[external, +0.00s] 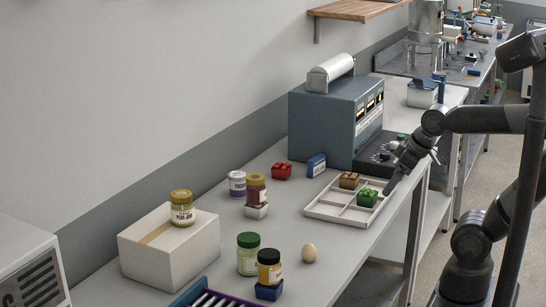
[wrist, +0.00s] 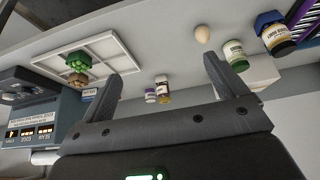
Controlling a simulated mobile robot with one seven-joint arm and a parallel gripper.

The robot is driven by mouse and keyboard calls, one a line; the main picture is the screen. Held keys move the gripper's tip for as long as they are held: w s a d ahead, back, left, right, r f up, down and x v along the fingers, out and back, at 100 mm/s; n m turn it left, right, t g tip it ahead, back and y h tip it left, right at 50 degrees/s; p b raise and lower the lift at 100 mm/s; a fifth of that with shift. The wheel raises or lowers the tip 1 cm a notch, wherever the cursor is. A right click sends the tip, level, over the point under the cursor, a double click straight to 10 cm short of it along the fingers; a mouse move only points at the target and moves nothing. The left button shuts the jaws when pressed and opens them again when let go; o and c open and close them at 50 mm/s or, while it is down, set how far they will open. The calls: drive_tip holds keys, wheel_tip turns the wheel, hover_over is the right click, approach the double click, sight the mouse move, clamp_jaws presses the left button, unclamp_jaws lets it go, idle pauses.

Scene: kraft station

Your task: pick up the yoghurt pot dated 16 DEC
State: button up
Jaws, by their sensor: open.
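No date can be read on any pot, so I cannot tell which one is the 16 DEC yoghurt pot. A green-lidded jar (external: 248,254) and a black-lidded jar (external: 269,267) on a blue block stand at the front. A yellow-lidded jar (external: 182,208) sits on a white box. My gripper (wrist: 162,66) is open and empty, over the tray's right side in the external view.
An egg (external: 309,253) lies near the front edge.

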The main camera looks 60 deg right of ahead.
drive_tip(key=w+d+r, duration=0.1)
drive_tip(key=w+r, duration=0.2)
drive_tip(key=w, duration=0.5)
drive_tip(key=w+d+r, duration=0.1)
drive_tip(key=w+r, duration=0.1)
drive_tip(key=w, duration=0.6)
drive_tip(key=t, duration=0.1)
hover_over(238, 174)
drive_tip(key=s, duration=0.6)
wheel_tip(238, 174, down, 13)
drive_tip(key=x, duration=0.4)
drive_tip(key=shift+a+f, duration=0.15)
drive_tip(key=shift+f, duration=0.15)
drive_tip(key=shift+w+x, duration=0.25)
drive_tip(key=shift+x, duration=2.85)
drive_tip(key=shift+r, duration=0.2)
drive_tip(key=c, duration=1.1)
